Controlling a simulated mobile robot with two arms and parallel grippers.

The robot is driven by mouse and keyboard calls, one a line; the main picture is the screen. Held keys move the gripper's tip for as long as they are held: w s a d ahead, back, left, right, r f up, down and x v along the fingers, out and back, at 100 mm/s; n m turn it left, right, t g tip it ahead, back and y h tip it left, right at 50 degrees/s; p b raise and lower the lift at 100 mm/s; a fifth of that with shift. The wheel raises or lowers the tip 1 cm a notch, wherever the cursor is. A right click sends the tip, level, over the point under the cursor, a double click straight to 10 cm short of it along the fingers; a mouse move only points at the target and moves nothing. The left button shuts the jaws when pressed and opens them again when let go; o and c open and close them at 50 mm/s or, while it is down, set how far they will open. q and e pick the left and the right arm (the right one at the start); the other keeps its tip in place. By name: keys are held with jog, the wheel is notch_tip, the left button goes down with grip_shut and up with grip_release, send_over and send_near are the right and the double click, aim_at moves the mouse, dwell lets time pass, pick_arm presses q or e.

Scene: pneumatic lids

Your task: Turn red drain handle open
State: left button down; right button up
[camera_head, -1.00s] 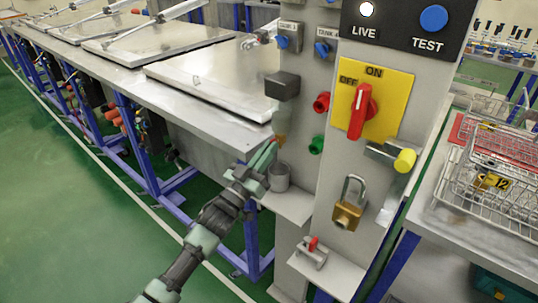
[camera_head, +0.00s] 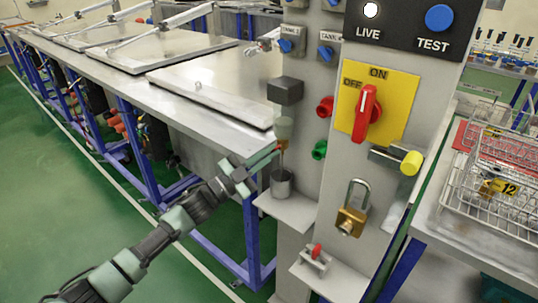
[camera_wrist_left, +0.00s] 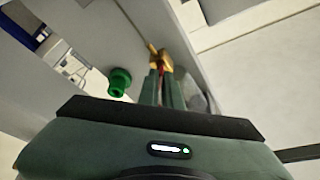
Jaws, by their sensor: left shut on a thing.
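The red drain handle (camera_wrist_left: 161,69) shows as a small red piece at a brass drain valve (camera_wrist_left: 154,56) in the left wrist view. My left gripper (camera_wrist_left: 160,88) has its fingers shut on this handle; they cover most of it. In the head view, my left gripper (camera_head: 266,160) reaches in from the left, just under a cloudy bowl (camera_head: 283,129) on the grey post. A grey cup (camera_head: 282,183) sits on a small shelf below the bowl. The handle's exact angle is hard to tell. My right gripper is not in view.
A red knob (camera_head: 325,107) and a green knob (camera_head: 319,150) stick out close to the right. A yellow ON/OFF plate with a red switch (camera_head: 367,114), a padlock (camera_head: 351,220) and a small red-handled clamp (camera_head: 316,252) are on the panel. A steel bench edge (camera_head: 205,130) lies left.

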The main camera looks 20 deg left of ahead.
pick_arm(q)
jog(key=shift+m+g, duration=0.3)
jog(key=shift+m, duration=0.4)
jog(key=c, duration=1.6)
grip_release()
jog(key=b+v, duration=0.1)
jog(key=v, duration=0.6)
jog(key=shift+s+a+f, duration=0.15)
jog(key=shift+s+a, duration=0.1)
jog(key=shift+a, duration=0.1)
